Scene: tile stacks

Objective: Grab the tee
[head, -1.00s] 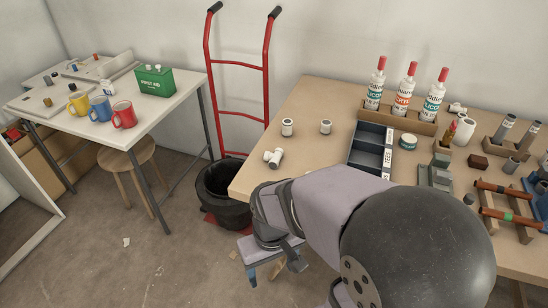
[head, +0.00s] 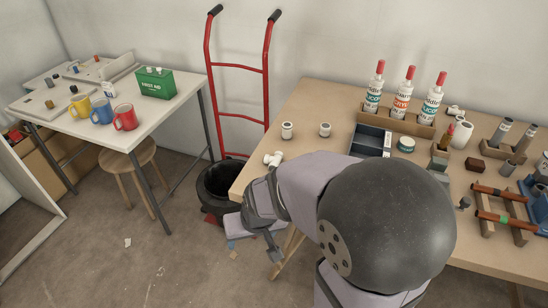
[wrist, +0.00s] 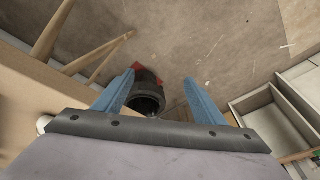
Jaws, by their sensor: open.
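The tee (head: 273,159), a small white pipe fitting, lies on the wooden workbench (head: 312,105) near its left edge in the head view. My gripper (head: 254,255) hangs beyond the bench's left edge, below the tabletop and apart from the tee. Its blue fingers are spread and empty in the wrist view (wrist: 163,102), pointing toward the floor. A white bit (wrist: 43,124) peeks out beside my gripper in the wrist view; I cannot tell whether it is the tee.
Two white couplings (head: 287,130) (head: 325,129) stand behind the tee. A dark divided tray (head: 371,139) and bottles (head: 403,96) stand to the right. Mugs (head: 101,111) stand on the left table.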

